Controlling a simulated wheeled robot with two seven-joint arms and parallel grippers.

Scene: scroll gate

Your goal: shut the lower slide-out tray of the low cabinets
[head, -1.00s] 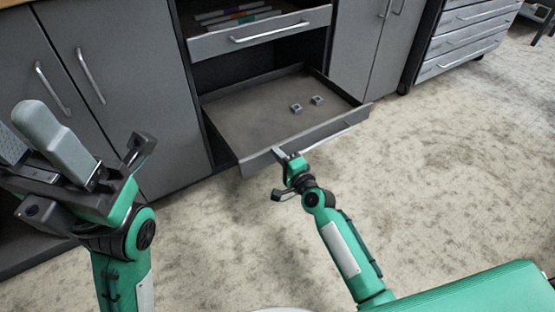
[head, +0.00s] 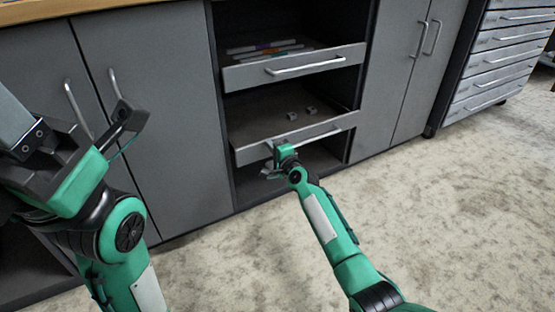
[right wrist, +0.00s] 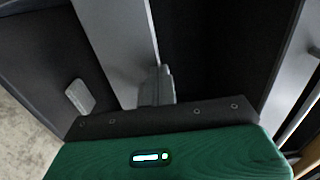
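The lower slide-out tray (head: 255,152) is grey, with a bar handle, and stands a little out of the low cabinet, below the upper drawer. Two small grey blocks (head: 292,115) lie in it. My right gripper (head: 272,166) is at the left part of the tray's front. In the right wrist view its two fingers (right wrist: 122,92) are apart, with a light grey panel between them; I cannot tell whether they touch it. My left gripper (head: 12,125) is raised at the left edge, away from the tray, and partly cut off by the frame.
The upper drawer (head: 345,57) stands partly out and holds several coloured items. Closed cabinet doors (head: 155,120) flank the drawer bay. A grey drawer unit (head: 505,55) is at the far right. The mottled floor (head: 440,210) in front is clear.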

